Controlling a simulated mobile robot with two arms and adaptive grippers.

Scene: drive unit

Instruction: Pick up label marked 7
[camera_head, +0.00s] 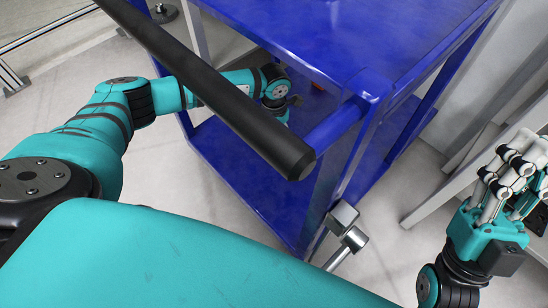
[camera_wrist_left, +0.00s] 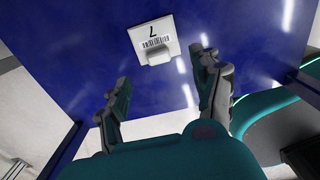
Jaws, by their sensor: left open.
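The label marked 7 (camera_wrist_left: 152,36) is a small white tag with a barcode and a "7" that appears upside down. In the left wrist view it lies against a blue surface (camera_wrist_left: 85,45), at the top centre. My left gripper (camera_wrist_left: 162,68) is open and empty, its two fingers apart, with the label just beyond and between the fingertips. In the head view my left arm reaches in under the blue cart's top, where the gripper is mostly hidden and I cannot see the label. My right gripper (camera_head: 510,175) is at the right edge, away from the cart.
The blue cart (camera_head: 300,30) has a top, posts and a lower shelf (camera_head: 225,160). A black bar (camera_head: 215,90) crosses above my left arm. A metal fitting (camera_head: 345,235) is by the cart's near corner. A grey-white frame (camera_head: 445,195) stands at the right. Pale floor shows around the cart.

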